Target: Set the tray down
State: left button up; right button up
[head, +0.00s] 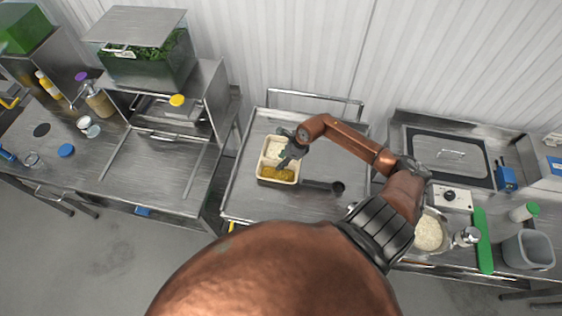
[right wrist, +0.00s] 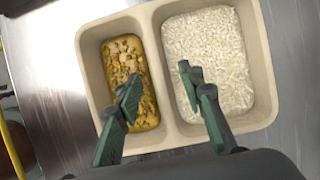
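The beige two-compartment tray (head: 278,182) rests on the steel cart in the head view. It fills much of the right wrist view (right wrist: 160,60). One compartment holds white rice (right wrist: 207,55), the other a yellow-brown chunky food (right wrist: 128,75). My right gripper (head: 290,154) is over the tray. In the right wrist view its two dark green fingers (right wrist: 160,82) are apart, one on the rice side and one on the yellow-brown side of the divider. No contact with the divider is clear. My left gripper is not in view.
A dark ladle (head: 322,186) lies on the cart (head: 247,205), just right of the tray. A steel counter with a shelf (head: 213,95) stands left. A counter at right holds a rice bowl (head: 430,232) and green board (head: 484,240). The cart has bare room around the tray.

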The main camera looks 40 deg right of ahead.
jog(key=b+v, duration=0.1)
jog(key=v, duration=1)
